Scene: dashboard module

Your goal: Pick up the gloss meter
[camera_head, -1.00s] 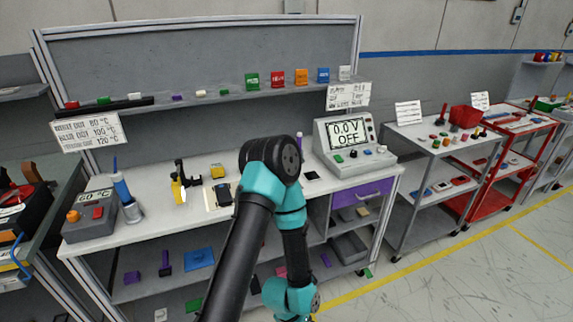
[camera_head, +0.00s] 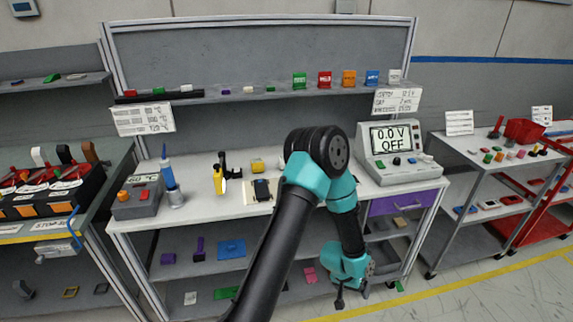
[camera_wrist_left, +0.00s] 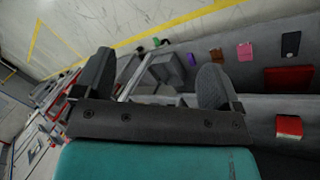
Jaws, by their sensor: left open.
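I cannot tell for sure which thing is the gloss meter. On the workbench top, a small dark device (camera_head: 261,189) lies on a pale sheet (camera_head: 250,198). Beside it stand a black and yellow tool (camera_head: 219,178) and a small yellow block (camera_head: 257,165). My left gripper (camera_head: 352,293) hangs low in front of the bench, below the worktop and apart from these things. In the left wrist view its two fingers (camera_wrist_left: 156,85) are wide apart with nothing between them. My right gripper is not in view.
A meter box reading "0.0 V OFF" (camera_head: 398,150) stands at the bench's right. A grey control box (camera_head: 135,201) and blue dispenser (camera_head: 170,182) stand left. Lower shelves hold small parts, including a blue piece (camera_head: 231,249). A grey cart (camera_head: 470,155) stands right.

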